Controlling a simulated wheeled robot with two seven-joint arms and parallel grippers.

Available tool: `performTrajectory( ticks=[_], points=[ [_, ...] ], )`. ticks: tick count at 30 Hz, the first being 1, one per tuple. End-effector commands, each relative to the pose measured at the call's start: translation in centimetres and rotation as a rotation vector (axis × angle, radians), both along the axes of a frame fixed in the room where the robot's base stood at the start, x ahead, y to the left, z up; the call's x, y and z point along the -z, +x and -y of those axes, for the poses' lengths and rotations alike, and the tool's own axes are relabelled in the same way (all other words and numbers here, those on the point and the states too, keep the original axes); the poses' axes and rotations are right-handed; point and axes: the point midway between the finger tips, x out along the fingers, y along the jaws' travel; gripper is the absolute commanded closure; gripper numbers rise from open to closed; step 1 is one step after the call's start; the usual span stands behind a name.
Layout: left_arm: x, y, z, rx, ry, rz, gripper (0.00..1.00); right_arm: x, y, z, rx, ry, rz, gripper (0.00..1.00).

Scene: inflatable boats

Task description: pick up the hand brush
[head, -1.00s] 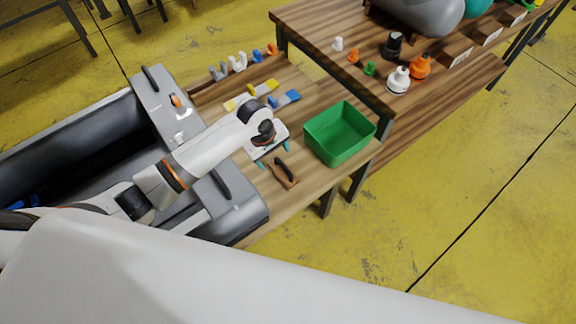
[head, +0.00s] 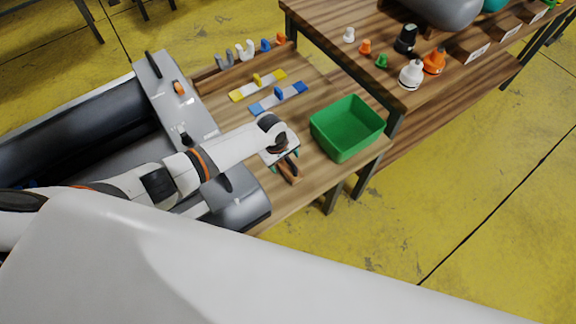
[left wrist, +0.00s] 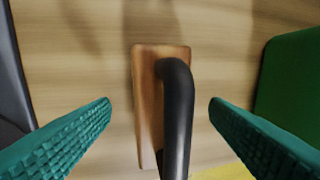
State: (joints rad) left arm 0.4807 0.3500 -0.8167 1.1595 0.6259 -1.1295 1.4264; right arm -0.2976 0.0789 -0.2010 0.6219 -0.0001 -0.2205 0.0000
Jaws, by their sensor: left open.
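The hand brush (head: 291,170) lies on the wooden table, partly hidden by my left gripper in the head view. In the left wrist view the brush shows a brown wooden block (left wrist: 146,95) and a black curved handle (left wrist: 178,115). My left gripper (head: 283,163) is above the brush. Its two green ribbed fingertips (left wrist: 160,105) are open, one on each side of the brush, with a gap to it on both sides. My right gripper is not in view.
A green bin (head: 347,127) stands right of the brush. Yellow (head: 258,84) and blue (head: 279,98) tools lie behind. A grey inflatable boat (head: 100,125) is at the left. A second table (head: 390,95) with valves and caps stands at the back right.

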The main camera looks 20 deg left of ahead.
Motion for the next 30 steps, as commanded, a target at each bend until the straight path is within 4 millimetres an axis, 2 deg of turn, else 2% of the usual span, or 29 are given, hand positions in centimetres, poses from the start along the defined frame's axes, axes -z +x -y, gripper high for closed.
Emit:
performTrajectory(
  ticks=[4, 12, 21, 30],
  points=[
    [1.51, 0.27, 0.27, 0.001, 0.0, 0.001, 0.3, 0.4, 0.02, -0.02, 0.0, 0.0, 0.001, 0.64],
    [1.66, 0.33, 0.28, 0.001, -0.001, 0.002, 0.3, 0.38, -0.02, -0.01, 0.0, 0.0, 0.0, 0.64],
    [1.65, 0.31, 0.26, 0.001, -0.001, 0.002, 0.79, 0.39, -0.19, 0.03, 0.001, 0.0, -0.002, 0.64],
    [1.15, 0.36, 0.28, 0.001, -0.002, 0.002, 0.81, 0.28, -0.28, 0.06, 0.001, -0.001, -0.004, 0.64]
  ],
)
